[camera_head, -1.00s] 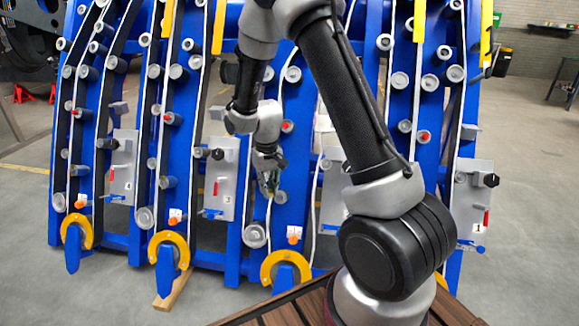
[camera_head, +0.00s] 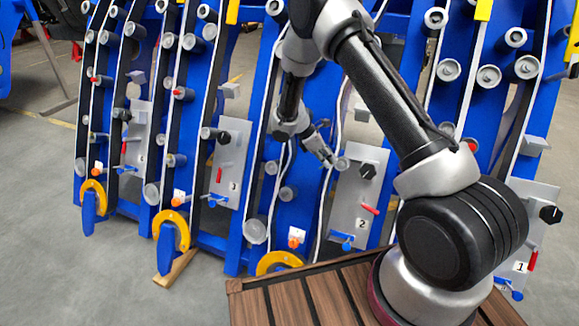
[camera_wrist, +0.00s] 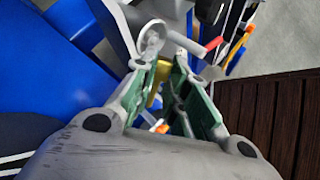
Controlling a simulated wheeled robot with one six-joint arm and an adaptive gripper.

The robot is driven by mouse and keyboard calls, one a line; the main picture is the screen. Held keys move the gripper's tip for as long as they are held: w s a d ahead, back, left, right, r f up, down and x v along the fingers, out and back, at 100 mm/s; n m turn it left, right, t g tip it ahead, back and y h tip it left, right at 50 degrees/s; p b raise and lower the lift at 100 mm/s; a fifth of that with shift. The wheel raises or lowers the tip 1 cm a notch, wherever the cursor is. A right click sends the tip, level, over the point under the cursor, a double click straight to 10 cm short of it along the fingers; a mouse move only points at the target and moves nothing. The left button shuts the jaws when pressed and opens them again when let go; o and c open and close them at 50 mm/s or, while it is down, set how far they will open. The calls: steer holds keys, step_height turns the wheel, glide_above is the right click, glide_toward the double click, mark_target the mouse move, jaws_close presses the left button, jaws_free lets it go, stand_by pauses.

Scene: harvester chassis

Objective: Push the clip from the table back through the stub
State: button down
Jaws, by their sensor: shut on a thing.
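My gripper (camera_head: 332,160) points down and right beside the stub (camera_head: 342,163), a short grey cylinder by the upper left of the plate marked 2. In the wrist view my gripper's green-lined fingers (camera_wrist: 174,92) are shut on a small gold piece (camera_wrist: 154,84), which looks like the clip. Most of the clip is hidden by the fingers. The stub's round pale end (camera_wrist: 151,40) shows just beyond the fingertips in the wrist view. I cannot tell whether the clip touches it.
The grey plate (camera_head: 355,200) carries a black knob (camera_head: 367,171), a red handle (camera_head: 370,210) and a blue latch (camera_head: 342,239). Blue uprights with many rollers stand on both sides. A brown slatted wooden top (camera_head: 310,295) lies below my arm.

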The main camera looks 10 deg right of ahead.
steer(key=w+a+f+n+t, duration=0.7)
steer(key=a+n+t, duration=0.3)
steer(key=a+n, duration=0.2)
steer(key=shift+w+a+f+t, duration=0.15)
steer(key=shift+w+a+t, duration=0.15)
steer(key=shift+w, duration=0.25)
steer(key=shift+s, duration=0.1)
glide_above(284, 192)
steer(key=w+d, duration=0.1)
steer(key=shift+w+d+f, duration=0.15)
steer(key=shift+f, duration=2)
steer(key=shift+f, duration=0.1)
steer(key=shift+s+a+f, duration=0.2)
steer(key=shift+s+f, duration=0.05)
steer(key=shift+f, duration=0.3)
steer(key=shift+s+a+f, duration=0.2)
steer(key=shift+s+f, duration=0.1)
steer(key=shift+f, duration=0.2)
steer(key=shift+s+a+f, duration=0.2)
steer(key=shift+s+f, duration=0.05)
steer(key=shift+f, duration=0.3)
steer(key=c, duration=1.3)
jaws_free()
steer(key=shift+c, duration=0.2)
